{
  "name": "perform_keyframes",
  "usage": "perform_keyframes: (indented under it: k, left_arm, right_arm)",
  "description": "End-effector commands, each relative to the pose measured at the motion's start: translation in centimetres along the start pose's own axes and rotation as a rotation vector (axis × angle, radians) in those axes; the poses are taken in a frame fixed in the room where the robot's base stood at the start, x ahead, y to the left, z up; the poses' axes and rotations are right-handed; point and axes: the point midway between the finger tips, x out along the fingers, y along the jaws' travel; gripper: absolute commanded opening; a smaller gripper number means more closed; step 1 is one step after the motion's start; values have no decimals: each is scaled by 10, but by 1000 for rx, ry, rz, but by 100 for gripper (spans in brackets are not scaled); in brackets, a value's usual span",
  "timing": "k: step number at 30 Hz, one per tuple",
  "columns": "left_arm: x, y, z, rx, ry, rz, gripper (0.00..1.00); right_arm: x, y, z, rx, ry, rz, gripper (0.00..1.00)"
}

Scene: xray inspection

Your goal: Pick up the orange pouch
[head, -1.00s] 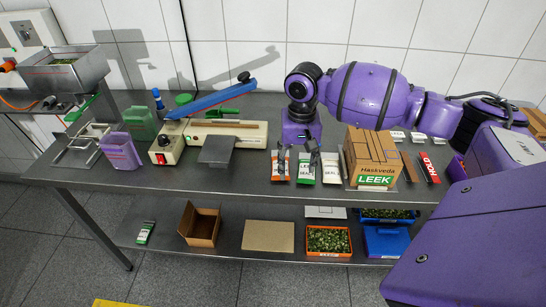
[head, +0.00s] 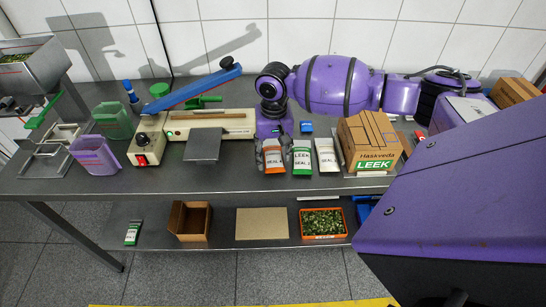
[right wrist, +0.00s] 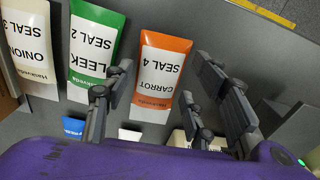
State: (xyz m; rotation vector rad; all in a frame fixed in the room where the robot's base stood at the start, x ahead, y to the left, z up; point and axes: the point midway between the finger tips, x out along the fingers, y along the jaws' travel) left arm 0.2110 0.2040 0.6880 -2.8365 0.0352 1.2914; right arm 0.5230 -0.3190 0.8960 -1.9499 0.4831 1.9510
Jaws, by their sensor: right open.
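The orange pouch (head: 274,166) lies on the steel table, partly hidden in the head view by my right gripper (head: 273,150). In the right wrist view the orange pouch (right wrist: 164,72) reads CARROT SEAL 4, upside down. My right gripper (right wrist: 163,72) is open, one finger to each side of the pouch in that view. The left-hand finger overlaps the gap between the orange pouch and the green pouch (right wrist: 94,45). I cannot tell whether the fingers touch the pouch. My left gripper is in neither view.
The green LEEK pouch and a white ONION pouch (right wrist: 32,45) lie close beside the orange one. A cardboard LEEK box (head: 368,140) stands to their right. A sealer (head: 210,125) with a grey plate (head: 203,146) stands to the left.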

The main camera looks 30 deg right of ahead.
Motion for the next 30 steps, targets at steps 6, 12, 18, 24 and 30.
perform_keyframes:
  k: [6, 12, 18, 24, 30]
  left_arm:
    - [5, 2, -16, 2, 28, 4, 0]
    - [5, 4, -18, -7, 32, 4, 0]
    - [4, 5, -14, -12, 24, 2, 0]
    - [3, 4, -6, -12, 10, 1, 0]
    - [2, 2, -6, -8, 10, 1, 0]
  right_arm:
    - [8, 0, 0, 0, 0, 0, 52]
    - [8, 0, 0, 0, 0, 0, 33]
    - [7, 0, 0, 0, 1, 0, 20]
    - [5, 0, 0, 0, 1, 0, 20]
    - [-14, 0, -1, -1, 4, -1, 20]
